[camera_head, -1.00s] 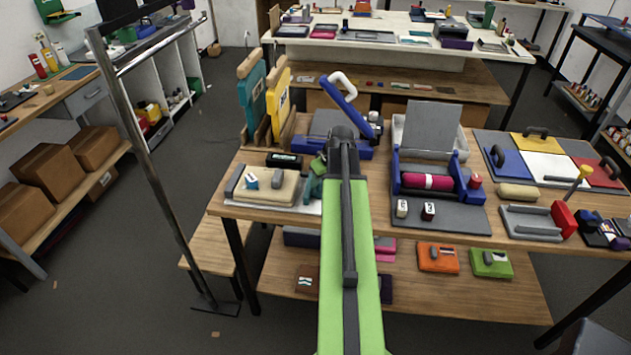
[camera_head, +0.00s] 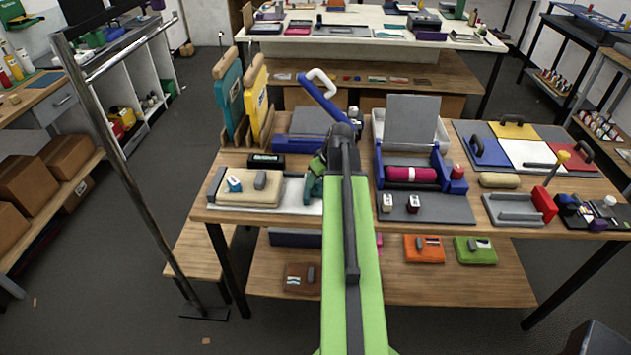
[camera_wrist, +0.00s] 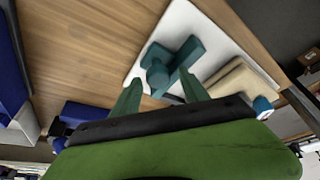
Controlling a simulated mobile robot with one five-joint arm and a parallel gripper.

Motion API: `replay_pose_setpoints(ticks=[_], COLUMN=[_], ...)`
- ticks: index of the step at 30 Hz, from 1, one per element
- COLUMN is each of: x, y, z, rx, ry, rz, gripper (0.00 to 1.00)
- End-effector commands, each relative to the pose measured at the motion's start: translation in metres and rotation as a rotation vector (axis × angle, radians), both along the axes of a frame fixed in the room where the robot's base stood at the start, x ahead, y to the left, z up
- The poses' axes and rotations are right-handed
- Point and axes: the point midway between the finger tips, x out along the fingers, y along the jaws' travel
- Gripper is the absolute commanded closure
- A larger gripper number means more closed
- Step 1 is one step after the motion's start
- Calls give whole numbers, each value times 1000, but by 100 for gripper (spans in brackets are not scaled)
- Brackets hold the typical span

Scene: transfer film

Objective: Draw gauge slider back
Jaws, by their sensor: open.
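A teal piece with a raised cross-shaped handle (camera_wrist: 172,64) lies on a white plate (camera_wrist: 182,18) in the wrist view; I take it for the gauge slider. A beige block (camera_wrist: 240,88) sits on the same plate. My gripper (camera_wrist: 160,92) has its two green fingers apart, with nothing between them. The teal piece is just ahead of the fingertips, apparently not gripped. In the head view, the white plate (camera_head: 262,208) and beige block (camera_head: 245,195) are at the bench's front left. My arm partly hides the plate's right end there.
A dark box (camera_head: 266,161) stands behind the plate. Upright teal (camera_head: 229,95) and yellow (camera_head: 256,98) boards stand at the back left. A blue-framed device with a magenta roller (camera_head: 410,175) stands right of my arm. A metal post (camera_head: 125,165) rises at left.

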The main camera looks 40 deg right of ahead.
Motion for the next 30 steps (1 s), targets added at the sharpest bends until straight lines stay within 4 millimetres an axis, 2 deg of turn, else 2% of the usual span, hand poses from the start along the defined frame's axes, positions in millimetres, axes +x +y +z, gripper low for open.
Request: replay_pose_setpoints(ticks=[5,8,24,27,30], x=[-2,-6,-52,-60,-65], y=[0,1,5,6,6], z=[6,18,136,153,162], rx=[0,0,0,0,0], ry=[0,1,0,-1,-1], rz=[0,0,-1,0,0], gripper=[48,48,48,48,48])
